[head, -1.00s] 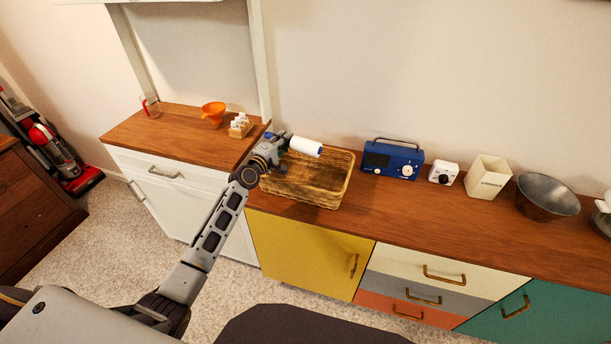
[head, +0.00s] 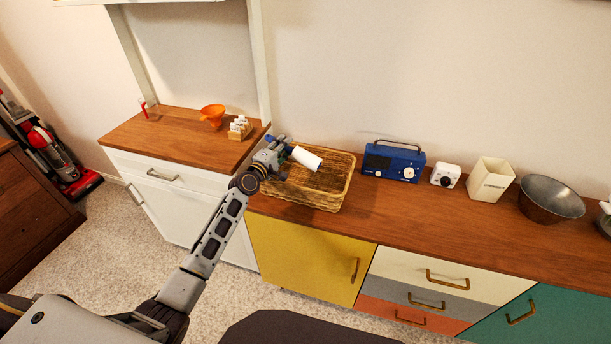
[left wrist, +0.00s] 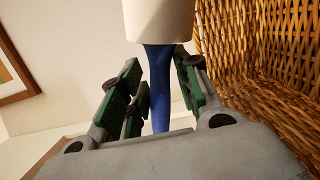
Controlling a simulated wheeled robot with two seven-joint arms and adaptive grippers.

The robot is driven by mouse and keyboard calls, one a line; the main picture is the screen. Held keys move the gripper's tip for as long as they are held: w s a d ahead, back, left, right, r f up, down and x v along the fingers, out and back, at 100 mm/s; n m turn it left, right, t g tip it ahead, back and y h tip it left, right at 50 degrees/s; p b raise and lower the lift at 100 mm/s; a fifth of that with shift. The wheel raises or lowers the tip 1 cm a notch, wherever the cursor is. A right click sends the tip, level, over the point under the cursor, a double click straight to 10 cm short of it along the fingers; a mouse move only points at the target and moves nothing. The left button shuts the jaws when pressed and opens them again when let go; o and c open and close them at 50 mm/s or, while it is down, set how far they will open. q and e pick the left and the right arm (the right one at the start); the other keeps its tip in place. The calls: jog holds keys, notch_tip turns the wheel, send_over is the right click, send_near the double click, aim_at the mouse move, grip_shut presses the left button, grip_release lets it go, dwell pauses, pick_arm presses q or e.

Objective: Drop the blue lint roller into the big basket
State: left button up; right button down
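The blue lint roller has a white head (head: 306,158) and a blue handle (left wrist: 158,85). My left gripper (head: 281,157) is shut on the handle, which shows between its green-padded fingers (left wrist: 160,95) in the left wrist view. The white head sticks out past the fingertips. In the head view the roller is over the left part of the big wicker basket (head: 325,196), tilted a little down to the right. The basket's woven wall (left wrist: 270,100) fills the right of the left wrist view. My right gripper is not in view.
Right of the basket on the wooden counter stand a blue radio (head: 393,160), a white camera-like box (head: 445,175), a cream container (head: 490,180) and a metal bowl (head: 550,198). An orange funnel (head: 212,115) and a small rack (head: 239,128) stand on the left counter.

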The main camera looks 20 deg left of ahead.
pick_arm(q)
jog(key=shift+o, duration=0.5)
jog(key=shift+s, duration=0.1)
jog(key=v, duration=1.1)
jog(key=shift+s, duration=0.4)
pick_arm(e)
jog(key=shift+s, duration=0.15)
pick_arm(q)
jog(key=shift+a, duration=0.15)
dwell(0.5)
jog(key=shift+s, duration=0.1)
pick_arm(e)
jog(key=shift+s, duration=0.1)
